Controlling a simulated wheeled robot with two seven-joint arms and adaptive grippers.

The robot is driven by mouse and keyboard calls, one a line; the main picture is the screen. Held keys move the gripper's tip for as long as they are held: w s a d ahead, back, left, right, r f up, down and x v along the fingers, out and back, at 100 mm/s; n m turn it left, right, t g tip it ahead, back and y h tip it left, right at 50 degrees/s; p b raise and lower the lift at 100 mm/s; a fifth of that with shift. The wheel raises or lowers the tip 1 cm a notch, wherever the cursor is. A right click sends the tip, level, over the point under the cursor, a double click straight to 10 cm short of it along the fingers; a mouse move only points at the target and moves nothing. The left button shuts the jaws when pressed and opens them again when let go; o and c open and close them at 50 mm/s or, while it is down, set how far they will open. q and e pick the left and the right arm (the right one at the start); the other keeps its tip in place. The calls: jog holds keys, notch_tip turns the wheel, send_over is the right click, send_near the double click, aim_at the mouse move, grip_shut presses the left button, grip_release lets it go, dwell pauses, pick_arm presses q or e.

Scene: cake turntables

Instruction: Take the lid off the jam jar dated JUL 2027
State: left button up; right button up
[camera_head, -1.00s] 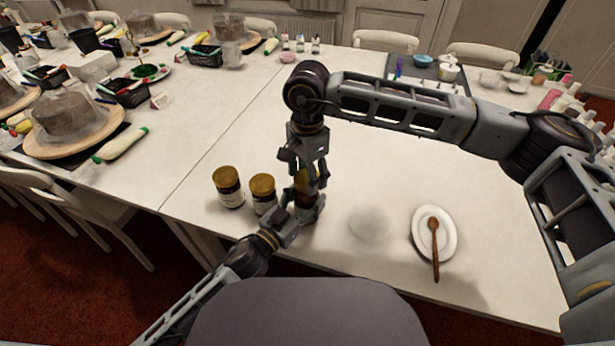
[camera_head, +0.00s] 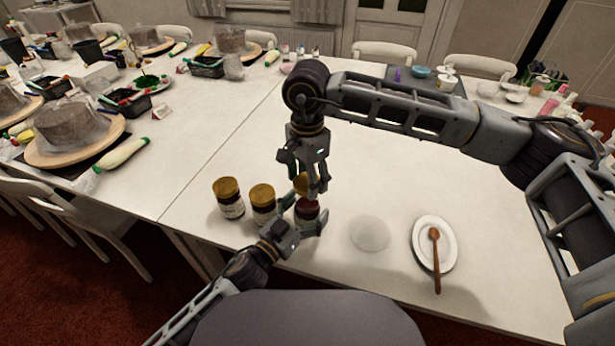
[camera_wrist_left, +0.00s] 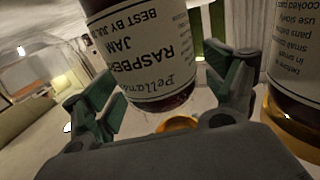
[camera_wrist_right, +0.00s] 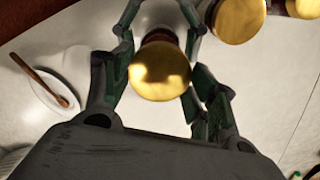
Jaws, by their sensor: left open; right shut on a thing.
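The raspberry jam jar (camera_head: 307,211) stands rightmost of three jars. Its label shows in the left wrist view (camera_wrist_left: 160,62), upside down, reading "BEST BY JUL"; the year is not legible. My right gripper (camera_head: 306,188) is shut on its gold lid (camera_head: 301,183) and holds it just above the jar, apart from the dark red top. The lid also shows between the fingers in the right wrist view (camera_wrist_right: 160,71). My left gripper (camera_head: 304,224) is open, its fingers around the jar low down.
Two lidded jars, a middle one (camera_head: 263,205) and a left one (camera_head: 229,199), stand close by on the left. To the right are a clear round item (camera_head: 370,233) and a white plate (camera_head: 424,258) with a wooden spoon (camera_head: 436,262).

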pick_arm(q)
jog(key=shift+s+a, duration=0.1)
jog(key=shift+s, duration=0.05)
jog(key=shift+v, duration=5.8)
pick_arm(e)
jog(key=shift+s, duration=0.1)
